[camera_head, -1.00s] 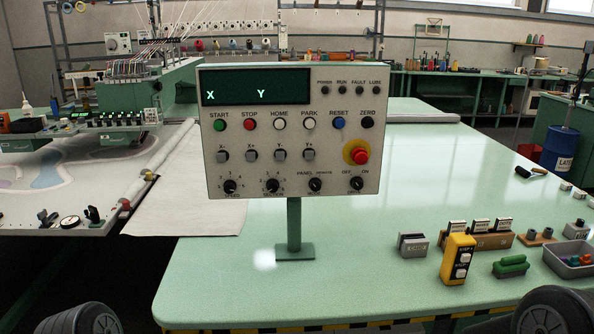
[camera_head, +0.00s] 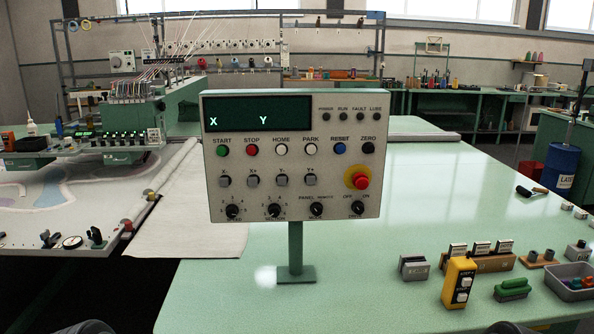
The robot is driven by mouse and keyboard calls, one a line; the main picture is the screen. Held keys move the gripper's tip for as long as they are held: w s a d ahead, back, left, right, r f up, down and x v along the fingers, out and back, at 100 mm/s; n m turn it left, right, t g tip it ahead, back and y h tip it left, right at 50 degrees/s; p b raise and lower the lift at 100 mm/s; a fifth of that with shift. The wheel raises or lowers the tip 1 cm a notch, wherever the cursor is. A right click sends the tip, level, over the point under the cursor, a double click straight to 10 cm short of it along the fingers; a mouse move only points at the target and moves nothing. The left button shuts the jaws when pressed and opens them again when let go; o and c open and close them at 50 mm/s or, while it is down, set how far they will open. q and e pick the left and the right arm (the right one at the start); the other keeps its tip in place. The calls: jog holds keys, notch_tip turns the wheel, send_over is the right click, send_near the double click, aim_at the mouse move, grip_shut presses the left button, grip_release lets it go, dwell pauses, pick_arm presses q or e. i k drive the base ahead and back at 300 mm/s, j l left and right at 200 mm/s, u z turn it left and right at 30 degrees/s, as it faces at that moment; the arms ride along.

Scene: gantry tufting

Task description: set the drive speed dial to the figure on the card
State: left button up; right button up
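A grey control panel (camera_head: 292,185) stands on a green post on the table. Its lower row holds several black dials. The leftmost dial (camera_head: 232,211) has small figures around it and a label too blurred to read surely; it looks like the speed dial. A second figured dial (camera_head: 274,210) is beside it. A small grey block or holder (camera_head: 413,268) on the table has faint lettering; I cannot read a figure on it. Neither gripper shows; only dark rounded arm parts of mine edge into the bottom of the picture.
A yellow two-button pendant (camera_head: 459,283), a wooden holder with cards (camera_head: 480,262), a green-handled item (camera_head: 512,288) and a grey tray (camera_head: 570,282) stand at the right. The table (camera_head: 340,290) is clear around the post. The tufting machine (camera_head: 120,110) is at the left.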

aim_at(231, 210)
jog(key=i+l, duration=0.1)
jog(key=l, duration=0.8)
jog(key=i+l+u, duration=0.1)
jog(key=l, duration=1.75)
jog(key=i, duration=0.1)
